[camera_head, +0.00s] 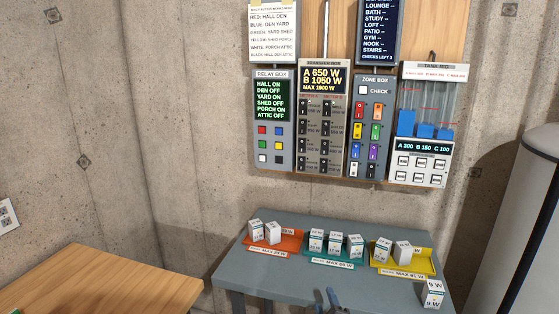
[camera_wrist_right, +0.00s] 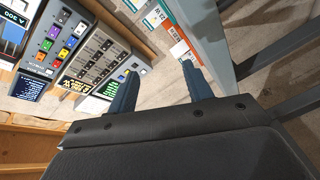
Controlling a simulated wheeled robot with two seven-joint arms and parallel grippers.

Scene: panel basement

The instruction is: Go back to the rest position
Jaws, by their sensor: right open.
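My right gripper (camera_head: 331,298) shows at the bottom edge of the head view, in front of the grey table (camera_head: 262,228), as small blue-grey fingertips. In the right wrist view my right gripper (camera_wrist_right: 161,84) has its two fingers wide apart with nothing between them. My left gripper is in neither view.
The table carries an orange tray (camera_head: 290,246), a teal tray (camera_head: 320,257) and a yellow tray (camera_head: 420,268) with white boxes. Another white box (camera_head: 433,293) stands at its right corner. Panels hang behind, including the relay box (camera_head: 273,155). A wooden surface (camera_head: 100,280) is left; a grey cylinder (camera_head: 525,220) is right.

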